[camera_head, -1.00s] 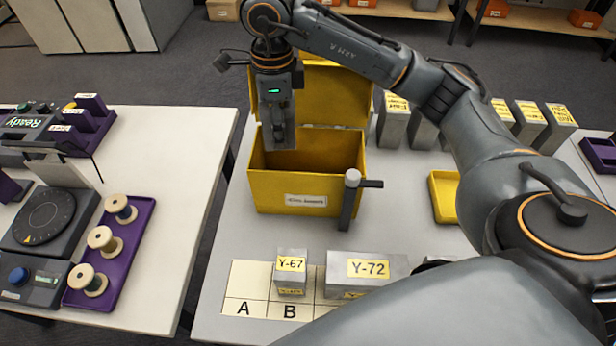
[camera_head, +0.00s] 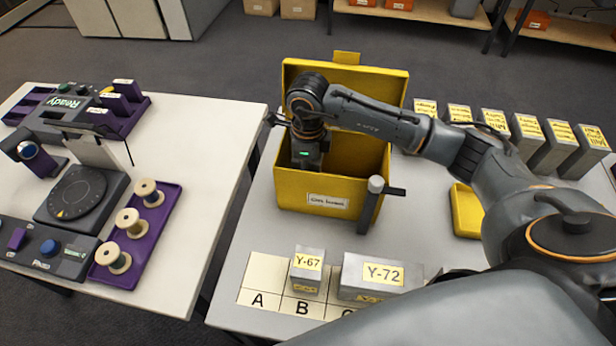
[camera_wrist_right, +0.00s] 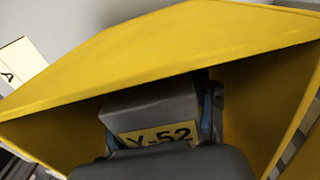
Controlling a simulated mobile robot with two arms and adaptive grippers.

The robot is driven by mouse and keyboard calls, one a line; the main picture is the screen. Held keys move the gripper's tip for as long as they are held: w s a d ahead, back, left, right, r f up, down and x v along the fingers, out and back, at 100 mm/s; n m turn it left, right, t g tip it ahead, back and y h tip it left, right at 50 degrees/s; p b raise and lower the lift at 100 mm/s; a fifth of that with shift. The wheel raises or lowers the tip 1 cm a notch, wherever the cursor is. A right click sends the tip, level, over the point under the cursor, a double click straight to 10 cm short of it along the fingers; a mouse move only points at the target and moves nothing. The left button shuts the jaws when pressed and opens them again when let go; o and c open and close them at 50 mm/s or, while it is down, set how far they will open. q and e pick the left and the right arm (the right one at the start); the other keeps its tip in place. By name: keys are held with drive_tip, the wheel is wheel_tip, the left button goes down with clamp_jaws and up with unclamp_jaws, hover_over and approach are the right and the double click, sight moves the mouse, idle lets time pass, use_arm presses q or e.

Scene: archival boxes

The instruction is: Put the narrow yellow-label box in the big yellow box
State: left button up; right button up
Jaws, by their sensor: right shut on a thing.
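The big yellow box (camera_head: 332,195) stands open on the right table, its lid raised at the back. My right gripper (camera_head: 307,160) reaches down inside it at the left, its fingertips hidden by the front wall. In the right wrist view, it is shut on a narrow grey box with a yellow label, Y-52 (camera_wrist_right: 155,108), which is between the yellow walls (camera_wrist_right: 130,70). Whether this box touches the floor of the yellow box cannot be seen. My left gripper is not in view.
A post with a side handle (camera_head: 371,205) stands against the yellow box's front right. Boxes Y-67 (camera_head: 307,269) and Y-72 (camera_head: 375,276) stand on the lettered mat (camera_head: 262,283). Several grey boxes (camera_head: 525,133) line the back right, near a shallow yellow tray (camera_head: 466,212).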

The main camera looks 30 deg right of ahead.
wheel_tip(320, 180, down, 2)
drive_tip(key=shift+f, duration=0.6)
drive_tip(key=o, duration=1.1)
drive_tip(key=shift+r, duration=0.65)
wheel_tip(320, 180, up, 11)
drive_tip(key=shift+b, duration=0.8)
